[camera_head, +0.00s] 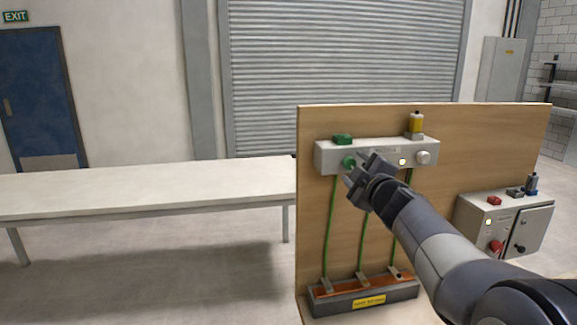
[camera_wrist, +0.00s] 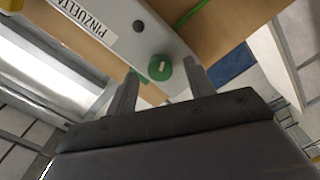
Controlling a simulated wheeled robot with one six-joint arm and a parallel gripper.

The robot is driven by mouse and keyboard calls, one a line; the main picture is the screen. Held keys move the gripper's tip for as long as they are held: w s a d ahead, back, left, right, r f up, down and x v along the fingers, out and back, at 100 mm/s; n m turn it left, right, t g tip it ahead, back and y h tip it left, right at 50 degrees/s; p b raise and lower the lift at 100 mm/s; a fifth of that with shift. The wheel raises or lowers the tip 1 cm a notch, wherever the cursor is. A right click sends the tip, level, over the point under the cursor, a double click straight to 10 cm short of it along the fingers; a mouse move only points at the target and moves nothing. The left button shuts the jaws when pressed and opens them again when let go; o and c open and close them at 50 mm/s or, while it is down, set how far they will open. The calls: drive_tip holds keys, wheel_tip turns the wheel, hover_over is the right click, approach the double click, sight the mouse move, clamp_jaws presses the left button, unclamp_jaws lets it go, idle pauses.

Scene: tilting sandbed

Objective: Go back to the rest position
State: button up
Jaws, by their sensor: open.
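My gripper (camera_head: 358,170) is at the end of my arm, in front of the grey control box on the wooden panel. Its jaws are open. In the wrist view my gripper (camera_wrist: 158,88) has one finger on each side of a round green knob (camera_wrist: 160,67), with gaps showing between knob and fingers. The green knob (camera_head: 348,162) sits at the left part of the grey box (camera_head: 325,158) in the head view. Whether the fingertips reach past the knob's face, I cannot tell.
The wooden panel (camera_head: 480,150) stands behind the box, with green cables running down to a terminal tray (camera_head: 330,305). A grey cabinet (camera_head: 520,228) with a red knob stands at the right. A long white table (camera_head: 150,185) is at the left; the floor before it is clear.

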drive_tip(key=shift+w+a, duration=0.2)
drive_tip(key=shift+w, duration=0.8)
